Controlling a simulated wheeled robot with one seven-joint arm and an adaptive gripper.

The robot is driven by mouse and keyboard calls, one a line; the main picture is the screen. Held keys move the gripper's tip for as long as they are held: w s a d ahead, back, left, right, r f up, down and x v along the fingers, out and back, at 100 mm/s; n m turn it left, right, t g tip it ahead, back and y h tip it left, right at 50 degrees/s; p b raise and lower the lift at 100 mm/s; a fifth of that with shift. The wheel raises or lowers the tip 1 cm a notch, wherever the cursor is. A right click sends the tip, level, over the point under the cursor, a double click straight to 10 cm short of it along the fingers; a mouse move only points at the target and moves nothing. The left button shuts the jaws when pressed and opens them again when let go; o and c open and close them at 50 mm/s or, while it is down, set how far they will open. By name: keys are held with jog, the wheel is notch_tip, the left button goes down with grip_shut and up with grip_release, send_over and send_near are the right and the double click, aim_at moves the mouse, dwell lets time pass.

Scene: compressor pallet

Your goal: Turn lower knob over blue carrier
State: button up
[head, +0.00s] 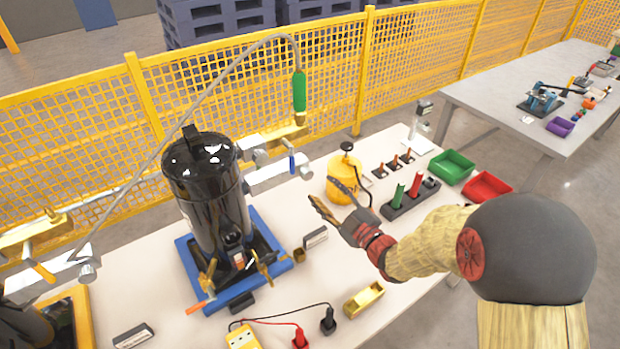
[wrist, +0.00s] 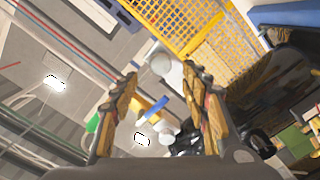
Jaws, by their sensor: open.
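A blue carrier (head: 279,269) on the table holds a black tank (head: 213,195). To the right of the tank, two valve bodies stick out one above the other. The upper one is brass-ended (head: 288,133). The lower silver valve (head: 265,177) has a round end knob (head: 306,172) and a blue lever (head: 291,163). My gripper (head: 328,195) is open and empty, right of and below the lower valve, apart from it. In the wrist view, the blue lever (wrist: 154,110) and round silver ends show between my open fingers (wrist: 162,80).
A yellow canister (head: 343,181) stands close behind my gripper. A green-handled hose (head: 299,92) hangs above the valves. Brass taps (head: 264,264) stand at the carrier's front. A yellow meter (head: 243,338) with leads lies in front. A yellow mesh fence (head: 320,75) runs behind.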

aim_at(309, 176)
jog(key=b+x, duration=0.1)
jog(key=x, duration=0.5)
jog(key=shift+a+b, duration=0.25)
jog(key=shift+b, duration=0.1)
jog(key=shift+w+a, duration=0.3)
jog(key=shift+w, duration=0.3)
jog(key=c, duration=0.3)
jog(key=c, duration=0.8)
jog(key=shift+c, duration=0.3)
